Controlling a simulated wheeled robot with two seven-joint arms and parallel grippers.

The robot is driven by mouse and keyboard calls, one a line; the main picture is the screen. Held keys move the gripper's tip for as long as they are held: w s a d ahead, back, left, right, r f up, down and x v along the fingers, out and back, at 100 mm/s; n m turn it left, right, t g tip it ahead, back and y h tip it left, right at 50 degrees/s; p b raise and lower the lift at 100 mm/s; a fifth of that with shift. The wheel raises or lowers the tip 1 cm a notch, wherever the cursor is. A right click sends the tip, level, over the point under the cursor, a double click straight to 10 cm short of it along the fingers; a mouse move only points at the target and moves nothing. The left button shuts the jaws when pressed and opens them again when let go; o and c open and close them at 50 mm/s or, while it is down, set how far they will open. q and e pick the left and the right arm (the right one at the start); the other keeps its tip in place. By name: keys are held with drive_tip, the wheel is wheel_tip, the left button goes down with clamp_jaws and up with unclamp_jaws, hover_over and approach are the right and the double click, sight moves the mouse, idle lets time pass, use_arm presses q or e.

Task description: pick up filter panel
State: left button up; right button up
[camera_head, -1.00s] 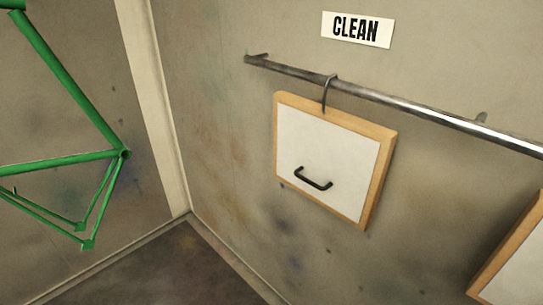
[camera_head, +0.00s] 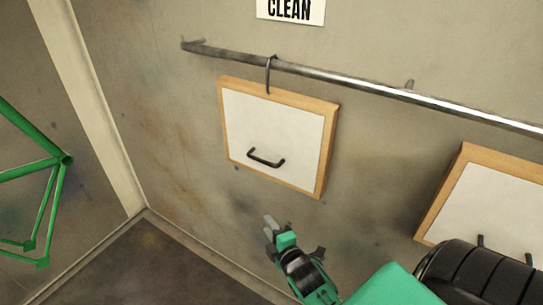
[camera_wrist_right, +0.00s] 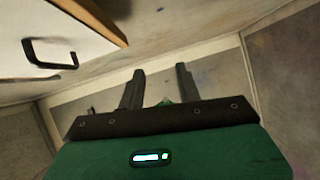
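A filter panel (camera_head: 275,135) with a white face, a wooden frame and a black handle (camera_head: 266,158) hangs by a hook from a metal rail, under a sign reading CLEAN. My right gripper (camera_head: 269,227) is below the panel in the head view, apart from it. In the right wrist view the panel (camera_wrist_right: 45,30) is at the upper left, with its handle (camera_wrist_right: 50,55) left of the fingers. The two fingers of the right gripper (camera_wrist_right: 158,88) are spread with nothing between them. My left gripper is not in view.
A second framed panel (camera_head: 490,205) is at the right, partly behind my right arm. The metal rail (camera_head: 350,83) runs along the wall above both panels. A green bicycle frame (camera_head: 45,170) is at the left. The dark floor (camera_head: 150,270) is clear at lower left.

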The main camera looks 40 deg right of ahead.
wheel_tip(320, 180, up, 14)
drive_tip(key=s+d+n+t+h, duration=0.1)
drive_tip(key=s+d+n+t, duration=0.1)
drive_tip(key=t, duration=0.1)
drive_tip(key=p, duration=0.3)
approach(258, 159)
drive_tip(key=f+x, duration=0.1)
drive_tip(key=x, duration=0.5)
drive_tip(key=p+x, duration=0.1)
drive_tip(key=x, duration=0.1)
drive_tip(key=p+x, duration=0.1)
drive_tip(key=shift+w+r, duration=0.25)
drive_tip(key=shift+r, duration=0.1)
drive_tip(key=shift+w+d+f, duration=0.1)
drive_tip(key=shift+w+d, duration=0.1)
drive_tip(key=shift+w, duration=0.25)
drive_tip(key=shift+s, duration=0.1)
clamp_jaws()
